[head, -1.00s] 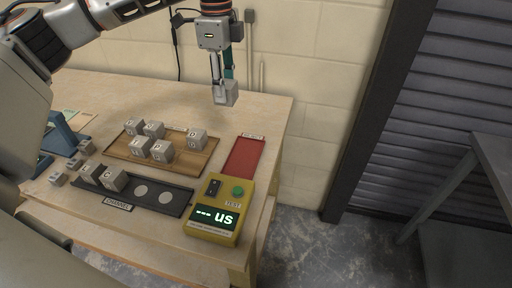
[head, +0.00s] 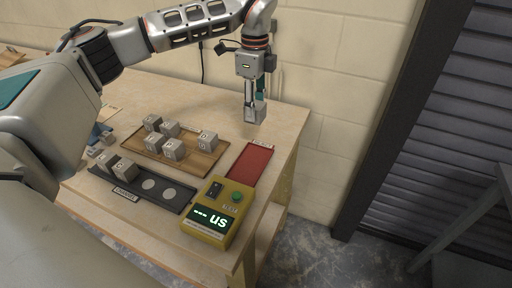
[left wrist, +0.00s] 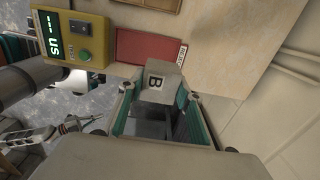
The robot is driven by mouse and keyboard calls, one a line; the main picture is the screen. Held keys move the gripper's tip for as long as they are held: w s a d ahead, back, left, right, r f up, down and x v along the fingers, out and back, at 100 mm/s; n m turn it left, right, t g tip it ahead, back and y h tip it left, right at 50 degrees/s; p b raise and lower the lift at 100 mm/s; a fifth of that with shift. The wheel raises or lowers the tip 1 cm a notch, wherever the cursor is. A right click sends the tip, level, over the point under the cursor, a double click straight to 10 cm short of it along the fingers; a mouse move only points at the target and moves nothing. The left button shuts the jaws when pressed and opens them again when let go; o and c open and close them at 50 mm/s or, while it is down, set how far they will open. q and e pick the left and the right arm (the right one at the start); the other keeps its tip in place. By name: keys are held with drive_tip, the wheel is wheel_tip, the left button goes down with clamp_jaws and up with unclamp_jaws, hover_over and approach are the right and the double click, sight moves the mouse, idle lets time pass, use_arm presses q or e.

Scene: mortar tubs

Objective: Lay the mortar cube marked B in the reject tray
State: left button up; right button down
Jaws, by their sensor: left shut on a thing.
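My left gripper (head: 254,100) is shut on a grey mortar cube (head: 256,112) and holds it above the back right part of the bench. In the left wrist view the cube (left wrist: 156,84) shows the letter B and sits between the fingers of my gripper (left wrist: 160,110). The red reject tray (head: 250,164) lies flat on the bench, in front of the held cube in the head view, and looks empty. The tray also shows in the left wrist view (left wrist: 146,46), beyond the cube.
A wooden board (head: 205,159) holds several grey cubes. A dark channel tray (head: 170,200) holds two cubes beside round pale pads. A yellow tester (head: 210,222) with a green button stands in front of the red tray. The bench's right edge is close to the red tray.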

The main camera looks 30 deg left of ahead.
use_arm(q)
wheel_tip(320, 180, down, 14)
drive_tip(key=shift+f+p, duration=0.2)
drive_tip(key=shift+p, duration=0.1)
idle(0.3)
drive_tip(key=shift+f, duration=0.2)
drive_tip(key=o, duration=1.3)
drive_tip(key=shift+r, duration=0.1)
wheel_tip(320, 180, up, 12)
drive_tip(key=shift+r+b, duration=0.1)
drive_tip(key=shift+b, duration=0.3)
